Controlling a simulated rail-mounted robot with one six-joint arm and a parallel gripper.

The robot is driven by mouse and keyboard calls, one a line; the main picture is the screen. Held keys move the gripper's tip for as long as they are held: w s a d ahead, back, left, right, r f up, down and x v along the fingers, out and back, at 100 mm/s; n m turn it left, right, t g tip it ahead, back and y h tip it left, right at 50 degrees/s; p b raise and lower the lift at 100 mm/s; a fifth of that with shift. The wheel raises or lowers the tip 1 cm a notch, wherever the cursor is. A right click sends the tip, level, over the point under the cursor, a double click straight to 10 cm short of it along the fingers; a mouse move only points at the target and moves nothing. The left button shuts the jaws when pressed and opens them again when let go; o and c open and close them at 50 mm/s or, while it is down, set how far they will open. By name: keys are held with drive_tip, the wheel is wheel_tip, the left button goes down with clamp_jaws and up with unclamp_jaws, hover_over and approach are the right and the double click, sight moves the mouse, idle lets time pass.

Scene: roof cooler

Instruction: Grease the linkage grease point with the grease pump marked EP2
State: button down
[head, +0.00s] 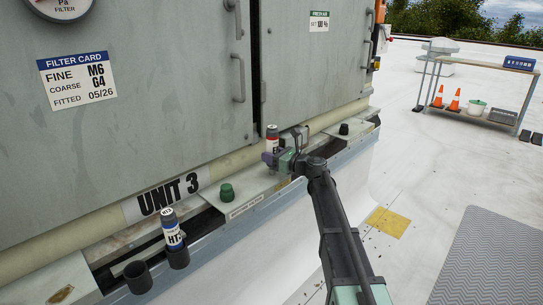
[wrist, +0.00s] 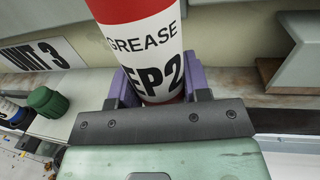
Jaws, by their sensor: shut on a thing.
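The grease pump marked EP2 is a white cylinder with a red top (head: 272,134); in the wrist view its body (wrist: 145,48) reads "GREASE" and "EP2". My gripper (head: 271,158) is shut on it, with purple fingers either side of its lower body in the wrist view (wrist: 160,90). The pump looks upright in the head view, over the ledge along the unit; its lower end is hidden. A green cap (head: 227,193) stands on a labelled ledge plate, left of my gripper; a dark cap (head: 343,129) stands farther right. The plate labels are too small to read, so I cannot tell which is the linkage grease point.
A second pump marked HT (head: 172,232) stands in a dark holder on the ledge, beside an empty holder (head: 138,277). The grey cabinet doors (head: 150,110) rise behind the ledge. A table (head: 490,63) and orange cones (head: 455,99) stand far right on open roof.

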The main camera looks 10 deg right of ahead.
sight(272, 134)
drive_tip(key=shift+f, duration=0.2)
drive_tip(key=shift+r, duration=0.3)
drive_tip(key=shift+r+p, duration=0.4)
drive_tip(key=shift+p, duration=0.2)
drive_tip(key=shift+f+b, duration=0.5)
wheel_tip(272, 134, up, 8)
drive_tip(key=p, duration=0.8)
drive_tip(key=shift+r, duration=0.1)
